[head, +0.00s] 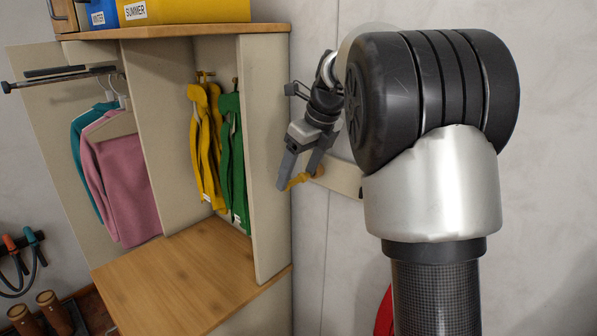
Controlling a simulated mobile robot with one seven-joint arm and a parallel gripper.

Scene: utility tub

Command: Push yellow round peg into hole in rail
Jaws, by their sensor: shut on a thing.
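My gripper (297,184) is in front of the wall, just right of the wardrobe's right side panel, with its fingers pointing down. It is shut on the yellow round peg (299,180), which shows as a small yellow-orange piece between the fingertips. The pale rail (343,179) is fixed to the wall behind and to the right of the gripper. The peg's right end is close to the rail's left part. I cannot tell whether it touches the rail or enters a hole. No hole is clearly visible, and my arm hides the rail's right part.
The open wardrobe's side panel (265,155) stands close left of the gripper. A wooden bench top (180,275) lies below. A red object (385,312) shows partly behind my arm at the bottom.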

